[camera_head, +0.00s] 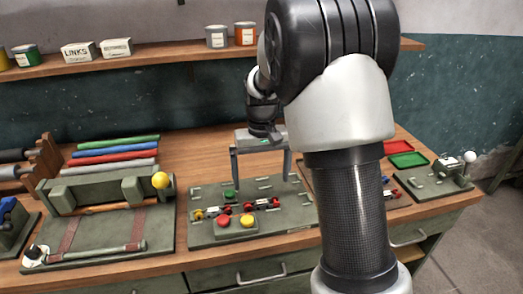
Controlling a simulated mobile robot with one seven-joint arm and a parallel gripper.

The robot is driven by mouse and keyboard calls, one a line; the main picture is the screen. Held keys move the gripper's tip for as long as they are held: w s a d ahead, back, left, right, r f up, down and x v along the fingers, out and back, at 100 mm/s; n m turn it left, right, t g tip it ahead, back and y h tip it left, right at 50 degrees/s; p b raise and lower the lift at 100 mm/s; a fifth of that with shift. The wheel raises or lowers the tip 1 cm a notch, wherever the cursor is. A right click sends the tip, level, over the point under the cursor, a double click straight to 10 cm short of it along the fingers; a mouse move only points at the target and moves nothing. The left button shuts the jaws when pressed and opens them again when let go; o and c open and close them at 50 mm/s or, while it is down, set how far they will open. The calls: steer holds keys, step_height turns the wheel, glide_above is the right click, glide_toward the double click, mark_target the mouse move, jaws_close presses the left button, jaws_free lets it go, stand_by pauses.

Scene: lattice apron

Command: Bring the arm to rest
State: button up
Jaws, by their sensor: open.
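My gripper (262,166) shows in the head view at the end of my arm, above the back of a green-grey fixture board (208,236) on the wooden bench. Its two grey fingers point down and stand wide apart, with nothing between them. Small red and black parts (262,204) and red and yellow buttons (248,220) sit on the board in front of the gripper. My arm's large links cover the right middle of the view and hide part of the bench behind them. Whether the fingertips touch the board, I cannot tell.
Left on the bench is a fixture with a yellow-knobbed lever (160,181) and colored rods (116,148) behind it. At right are red and green trays (408,160) and a white-knobbed fixture (440,180). A wall shelf (150,60) holds cans and boxes. Bare bench shows behind the gripper.

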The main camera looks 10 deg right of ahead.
step_height(320, 180, up, 9)
steer(key=s+r+t+p, duration=0.2)
steer(key=s+r+p, duration=0.1)
steer(key=s+r, duration=0.7)
steer(key=s+r+t+p, duration=0.2)
steer(key=s+t+p, duration=0.1)
steer(key=s, duration=1.2)
steer(key=shift+t, duration=0.3)
